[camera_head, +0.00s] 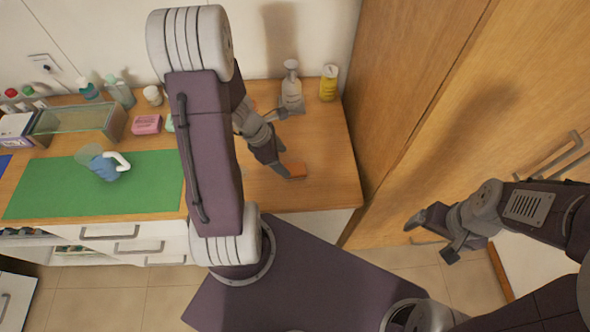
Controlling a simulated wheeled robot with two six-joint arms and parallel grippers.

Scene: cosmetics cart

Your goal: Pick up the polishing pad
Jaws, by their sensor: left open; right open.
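Nothing is seen held between the fingers. My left arm crosses the middle of the view and hides part of the counter. My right gripper (433,238) is open and empty, away from the counter in front of the wooden cabinet.
A clear pump bottle (291,90) and a yellow can (328,83) stand behind the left gripper. A green mat (50,188) holds a blue and white item (110,166). A glass-topped box (75,120) and a pink block (146,124) are behind it. A wooden cabinet (480,110) rises right.

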